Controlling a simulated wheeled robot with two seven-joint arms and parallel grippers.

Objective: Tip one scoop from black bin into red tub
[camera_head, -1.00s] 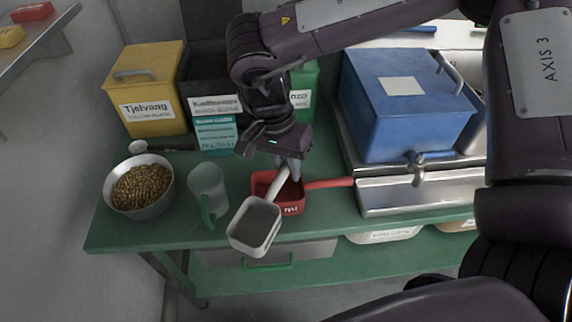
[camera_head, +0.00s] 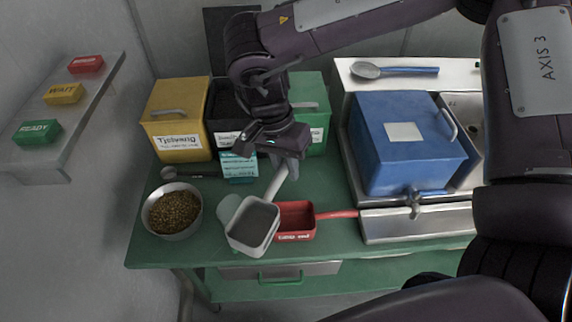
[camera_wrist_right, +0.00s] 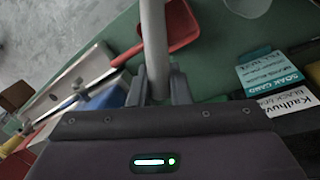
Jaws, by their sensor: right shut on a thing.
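My right gripper (camera_head: 287,168) is shut on the pale handle of a scoop; the fingers also show around the handle in the right wrist view (camera_wrist_right: 158,88). The scoop's square grey cup (camera_head: 253,225) hangs in front, left of the red tub (camera_head: 297,219) and partly over a clear measuring cup. I cannot tell whether anything is in it. The red tub has a long red handle pointing right; it also shows in the right wrist view (camera_wrist_right: 182,25). The black bin (camera_head: 228,112) stands at the back, partly hidden by my right arm. My left gripper is not in view.
A yellow bin (camera_head: 178,113) and a green bin (camera_head: 310,100) flank the black bin. A bowl of beans (camera_head: 172,211) sits at the left. The clear measuring cup (camera_head: 227,208) is behind the scoop. A blue box (camera_head: 402,140) stands right, with a tap before it.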

